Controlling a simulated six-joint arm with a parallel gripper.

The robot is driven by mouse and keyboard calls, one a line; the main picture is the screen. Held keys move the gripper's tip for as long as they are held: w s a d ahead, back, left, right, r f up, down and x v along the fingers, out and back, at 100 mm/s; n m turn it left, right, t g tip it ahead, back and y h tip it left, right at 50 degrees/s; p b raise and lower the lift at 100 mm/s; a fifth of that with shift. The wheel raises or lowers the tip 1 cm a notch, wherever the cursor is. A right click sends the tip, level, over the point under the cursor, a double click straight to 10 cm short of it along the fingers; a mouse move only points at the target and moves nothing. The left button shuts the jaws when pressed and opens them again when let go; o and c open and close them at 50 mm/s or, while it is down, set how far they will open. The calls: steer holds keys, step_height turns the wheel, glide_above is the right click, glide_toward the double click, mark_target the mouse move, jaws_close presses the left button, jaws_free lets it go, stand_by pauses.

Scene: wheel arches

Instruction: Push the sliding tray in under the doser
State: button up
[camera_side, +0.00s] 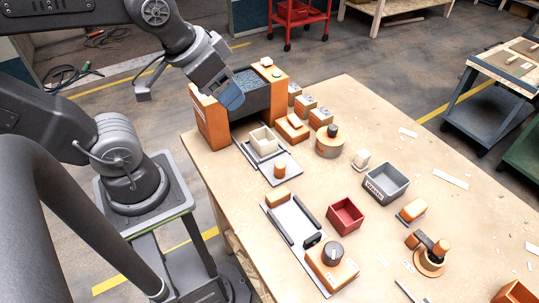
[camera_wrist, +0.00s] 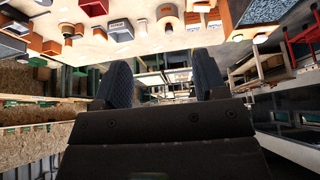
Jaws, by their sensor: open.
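The doser (camera_side: 214,122) is an orange-sided box with a dark trough of grey-blue material, at the back left of the table in the side view. The sliding tray (camera_side: 269,155) is a light plate with dark edges, sticking out in front of it. A pale square cup (camera_side: 263,140) stands on the tray, and an orange knob (camera_side: 281,167) sits at its outer end. My gripper (camera_side: 228,96) is above the doser's left part, apart from the tray, pointing down and to the right. In the wrist view my gripper (camera_wrist: 163,82) is open, with nothing between its fingers.
Orange blocks (camera_side: 303,106) and a round orange-based piece (camera_side: 330,142) stand right of the tray. A grey bin (camera_side: 386,182), a red bin (camera_side: 345,215) and a railed fixture with a dial (camera_side: 332,262) lie nearer. Bare tabletop (camera_side: 235,182) lies left of the tray.

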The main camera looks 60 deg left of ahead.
steer(key=shift+c, duration=0.3)
steer(key=shift+w, duration=0.1)
steer(key=shift+c, duration=0.4)
steer(key=n+g, duration=0.5)
steer(key=g, duration=0.1)
glide_above(280, 164)
step_height(280, 164, down, 14)
step_height(280, 164, down, 14)
steer(key=shift+f, duration=0.2)
jaws_close()
